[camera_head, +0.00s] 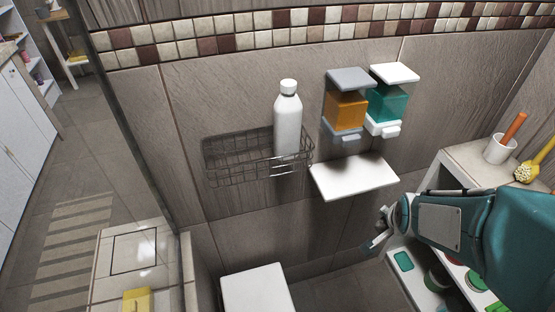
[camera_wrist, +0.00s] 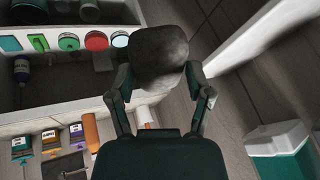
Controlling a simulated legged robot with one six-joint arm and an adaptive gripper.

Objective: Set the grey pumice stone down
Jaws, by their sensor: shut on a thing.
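The grey pumice stone (camera_wrist: 160,52) is a rounded grey block in the wrist view. It sits between the two fingers of my gripper (camera_wrist: 158,74), which is shut on it. In the head view my gripper (camera_head: 376,232) is at the right, below and to the right of the white wall shelf (camera_head: 355,177). I cannot make out the stone in the head view. In the wrist view the stone appears held over the floor, clear of any surface.
A wire basket (camera_head: 238,160) holds a white bottle (camera_head: 288,125). Orange (camera_head: 346,110) and teal (camera_head: 388,104) dispensers hang above the bare white shelf. A white stool top (camera_head: 258,289) stands below. A shelf unit (camera_head: 470,153) at right bears a cup (camera_head: 500,149) and brush (camera_head: 526,172).

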